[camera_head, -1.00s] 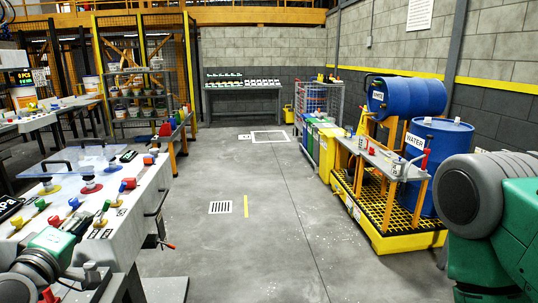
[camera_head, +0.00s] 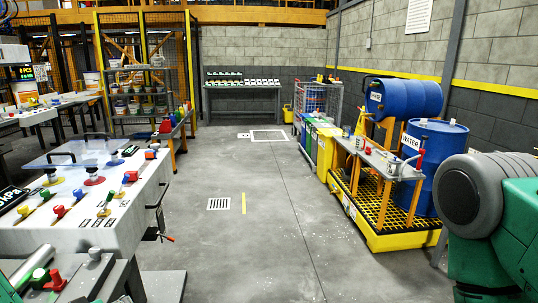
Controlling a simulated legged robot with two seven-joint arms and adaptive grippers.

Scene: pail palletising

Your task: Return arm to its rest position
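Neither gripper is in view. My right arm (camera_head: 490,215) shows at the right edge as a green link with a dark grey round joint; its gripper is out of frame. Of my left arm, only a small green part (camera_head: 8,291) seems to show at the lower left corner. No held object can be seen.
A white workbench (camera_head: 110,225) with coloured knobs stands close on the left. A yellow spill pallet (camera_head: 385,238) with blue drums (camera_head: 436,160) stands on the right. Shelves of pails (camera_head: 135,100) and a back table (camera_head: 243,88) stand farther off. The middle floor is clear.

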